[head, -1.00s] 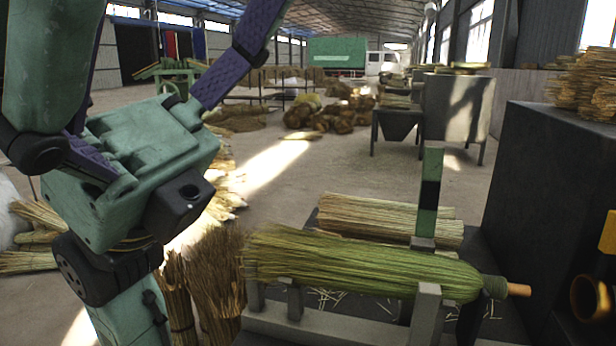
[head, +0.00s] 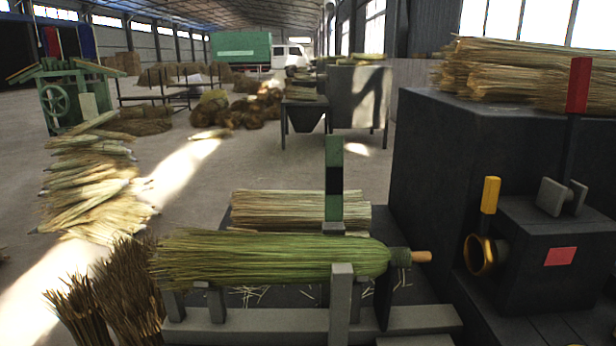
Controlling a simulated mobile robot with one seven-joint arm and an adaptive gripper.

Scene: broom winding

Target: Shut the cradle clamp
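The cradle clamp's green and black arm (head: 334,185) stands upright behind the broom in the head view, so the clamp is open. The green broom (head: 270,257) lies level in the grey cradle (head: 230,331), its bristles to the left and its wooden handle end (head: 420,257) to the right. A grey post (head: 341,300) of the cradle rises in front of the broom. My gripper is not in view.
A dark machine (head: 545,245) with a yellow handle (head: 490,195), a brass ring (head: 480,255) and a red-topped lever (head: 578,90) stands at the right. A straw bundle (head: 290,207) lies behind the broom. Brown bristle bundles (head: 125,290) stand at the left.

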